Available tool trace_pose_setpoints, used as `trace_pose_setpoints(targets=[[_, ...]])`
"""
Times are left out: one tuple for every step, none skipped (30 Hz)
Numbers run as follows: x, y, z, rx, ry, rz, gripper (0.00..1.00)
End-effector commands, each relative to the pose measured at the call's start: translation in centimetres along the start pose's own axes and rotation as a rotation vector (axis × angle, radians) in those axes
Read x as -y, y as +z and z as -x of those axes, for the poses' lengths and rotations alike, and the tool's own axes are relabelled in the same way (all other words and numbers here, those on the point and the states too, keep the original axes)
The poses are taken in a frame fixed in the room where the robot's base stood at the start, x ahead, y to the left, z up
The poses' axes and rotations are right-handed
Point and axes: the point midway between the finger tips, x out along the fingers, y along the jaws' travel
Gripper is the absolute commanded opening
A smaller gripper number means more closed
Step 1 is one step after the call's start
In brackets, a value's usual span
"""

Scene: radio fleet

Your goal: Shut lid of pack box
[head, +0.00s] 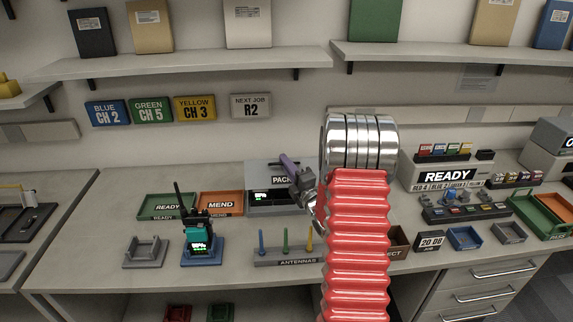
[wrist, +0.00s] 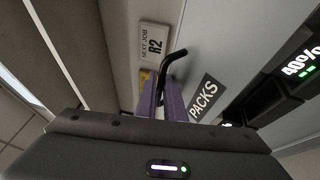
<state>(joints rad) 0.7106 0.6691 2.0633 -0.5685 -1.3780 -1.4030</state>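The grey pack box (head: 262,211) stands on the bench, left of my red arm in the head view. Its lid (head: 258,171) is raised at the back, and the PACKS label (wrist: 204,97) shows beside my fingers in the wrist view. A dark battery pack (wrist: 287,84) with a lit 40% display sits in the open box. My gripper (head: 288,162) is at the lid, with purple fingers (wrist: 160,98) close together on a black bent handle (wrist: 174,58). The exact contact is partly hidden. My wrist covers the right part of the box in the head view.
The antenna rack (head: 285,256) stands in front of the box. The green READY tray (head: 150,212) and orange MEND tray (head: 221,211) lie to its left. A radio (head: 201,238) stands on a blue stand. A shelf (head: 190,61) runs above the bench.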

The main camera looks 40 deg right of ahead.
Motion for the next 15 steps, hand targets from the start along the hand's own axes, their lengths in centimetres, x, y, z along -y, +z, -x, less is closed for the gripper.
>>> trace_pose_setpoints(targets=[[1.0,-0.3,0.8,-0.004,-0.024,-0.012,0.15],[1.0,-0.3,1.1,-0.004,-0.024,-0.012,0.15],[1.0,-0.2,1.5,-0.003,-0.024,-0.013,0.15],[1.0,-0.2,1.9,-0.001,-0.025,-0.013,0.15],[1.0,-0.1,2.3,0.000,-0.025,-0.013,0.15],[0.9,0.0,2.9,0.001,-0.024,-0.013,0.15],[0.9,0.1,3.5,0.003,-0.024,-0.012,0.15],[0.9,0.2,4.0,0.005,-0.024,-0.013,0.15],[0.8,0.4,4.8,0.009,-0.022,-0.013,0.15],[0.8,0.5,5.5,0.011,-0.022,-0.013,0.15],[0.7,0.6,6.1,0.012,-0.021,-0.014,0.15],[0.6,0.7,7.0,0.015,-0.018,-0.015,0.15],[0.5,0.8,7.7,0.016,-0.017,-0.015,0.15],[0.3,0.8,8.4,0.017,-0.013,-0.014,0.15],[0.1,0.9,9.2,0.019,-0.011,-0.014,0.25]])
